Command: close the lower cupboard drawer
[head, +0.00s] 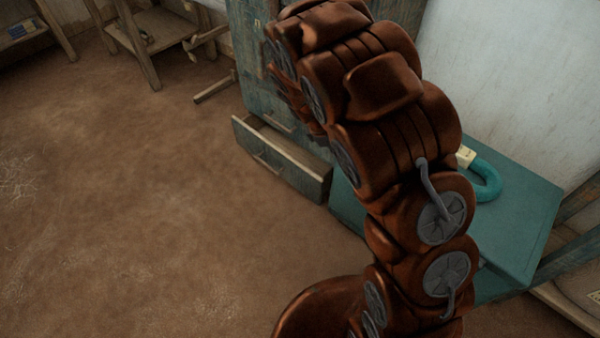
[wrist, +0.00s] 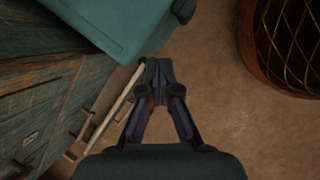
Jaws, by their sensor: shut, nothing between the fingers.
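The lower cupboard drawer (head: 278,165) is pulled out near the floor, its front with a handle facing the room in the head view. In the wrist view the drawer's edge (wrist: 113,108) is a pale slanted strip just left of my gripper. The worn blue-green cupboard (head: 245,45) stands behind it and fills the left of the wrist view (wrist: 35,100). My gripper (wrist: 158,68) is shut and empty, its tips beside the drawer's far end; whether they touch it I cannot tell. In the head view my arm hides my gripper and part of the cupboard.
A teal chest or table (head: 530,205) stands right of the drawer, with a turquoise curved thing (head: 488,180) on it; its corner shows in the wrist view (wrist: 125,25). A round brown thing with netting (wrist: 285,45) is at upper right there. Open earthen floor (head: 120,210) lies in front.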

